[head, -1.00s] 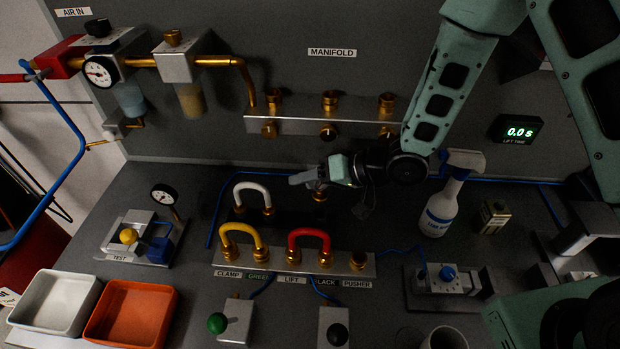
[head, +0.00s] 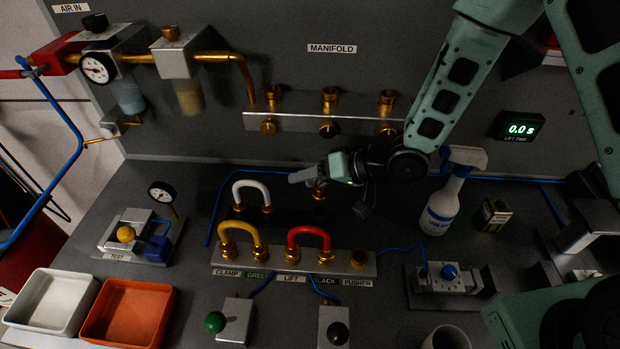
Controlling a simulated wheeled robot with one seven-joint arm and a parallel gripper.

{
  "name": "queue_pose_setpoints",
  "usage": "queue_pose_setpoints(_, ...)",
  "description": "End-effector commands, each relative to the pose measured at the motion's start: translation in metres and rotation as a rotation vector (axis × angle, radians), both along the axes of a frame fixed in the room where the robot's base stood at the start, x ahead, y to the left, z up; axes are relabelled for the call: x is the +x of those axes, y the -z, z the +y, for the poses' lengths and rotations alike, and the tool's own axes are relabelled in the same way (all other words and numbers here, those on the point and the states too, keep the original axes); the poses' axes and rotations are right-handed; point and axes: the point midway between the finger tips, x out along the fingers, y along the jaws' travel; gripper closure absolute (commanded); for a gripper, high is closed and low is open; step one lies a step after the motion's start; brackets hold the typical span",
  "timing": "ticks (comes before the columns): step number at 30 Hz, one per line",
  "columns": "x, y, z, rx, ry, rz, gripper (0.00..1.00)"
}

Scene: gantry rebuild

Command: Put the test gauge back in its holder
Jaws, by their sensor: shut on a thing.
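My gripper (head: 305,177) is above the bench, behind the row of brass ports. It is shut on a small piece with a brass lower end (head: 320,192). No dial shows on this piece, so I cannot tell whether it is the test gauge. A round white-dial gauge (head: 161,191) stands tilted behind the block labelled TEST (head: 120,236), with a yellow knob and a blue part. A dark block (head: 288,217) lies below my gripper. I cannot tell whether it is a holder or whether the held piece touches it.
A white hose loop (head: 250,186) stands left of my gripper. Yellow (head: 243,230) and red (head: 309,233) loops stand on the port row in front. A spray bottle (head: 440,207) is to the right. White (head: 22,325) and orange (head: 95,335) trays are at front left.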

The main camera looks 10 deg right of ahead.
Motion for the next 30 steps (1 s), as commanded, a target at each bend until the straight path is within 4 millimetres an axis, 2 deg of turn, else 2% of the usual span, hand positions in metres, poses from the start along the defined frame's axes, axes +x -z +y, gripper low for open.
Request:
queue_pose_setpoints(8, 0.000, 0.002, 0.000, 0.000, 0.000, -0.001, 0.82)
queue_pose_setpoints(17, 0.000, 0.027, 0.000, -0.001, -0.001, -0.002, 0.82)
queue_pose_setpoints(30, 0.000, 0.024, 0.000, 0.000, 0.000, -0.001, 0.82)
